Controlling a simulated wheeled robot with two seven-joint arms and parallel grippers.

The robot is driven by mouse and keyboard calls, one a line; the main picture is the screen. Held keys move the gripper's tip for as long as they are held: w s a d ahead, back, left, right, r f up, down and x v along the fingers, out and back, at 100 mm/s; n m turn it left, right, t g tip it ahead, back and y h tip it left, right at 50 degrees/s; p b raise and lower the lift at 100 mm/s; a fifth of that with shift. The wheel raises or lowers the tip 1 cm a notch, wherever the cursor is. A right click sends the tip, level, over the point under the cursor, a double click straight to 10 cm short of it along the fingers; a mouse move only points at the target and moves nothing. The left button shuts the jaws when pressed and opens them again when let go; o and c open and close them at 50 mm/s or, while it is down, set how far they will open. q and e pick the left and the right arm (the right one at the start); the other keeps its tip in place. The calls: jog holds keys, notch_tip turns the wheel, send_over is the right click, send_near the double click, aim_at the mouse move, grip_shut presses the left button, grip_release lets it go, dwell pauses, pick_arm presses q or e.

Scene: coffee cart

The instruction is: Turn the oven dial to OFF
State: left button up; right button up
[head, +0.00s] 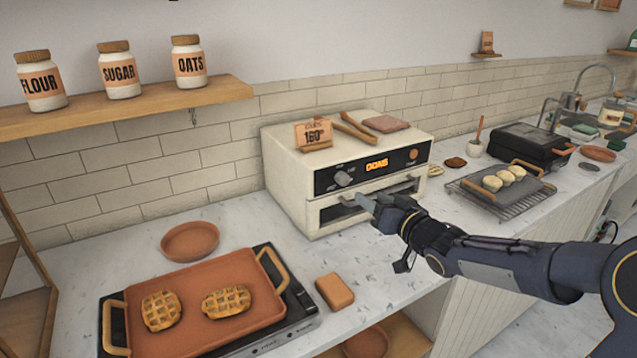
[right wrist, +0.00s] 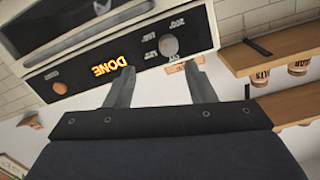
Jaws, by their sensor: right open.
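The oven (head: 290,190) is a cream countertop box with a black control panel. Its grey dial (head: 344,179) is on the left of the panel, and an orange display (head: 377,165) is lit. My right gripper (head: 364,202) is in front of the oven, low and right of the dial. In the upside-down right wrist view, the open fingers (right wrist: 158,68) point at the panel, with the dial (right wrist: 168,45) just beyond the tips, closer to the right-hand finger. The display reads DONE there. The dial's exact setting is too small to read. My left gripper is out of view.
The oven's door handle (head: 400,187) juts out below the panel, near my right gripper. A sign (head: 314,135) and tongs (head: 352,130) are on top. A tray with waffles (head: 200,300) is at front left; a cooling rack (head: 500,200) is right.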

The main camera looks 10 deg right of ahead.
aim_at(346, 182)
jog(key=shift+y, duration=0.5)
jog(key=x, duration=0.3)
jog(key=p+x, duration=0.1)
jog(key=x, duration=0.5)
jog(key=shift+a, duration=0.35)
jog(key=shift+s, duration=0.1)
jog(key=shift+n, duration=0.3)
jog(key=c, duration=1)
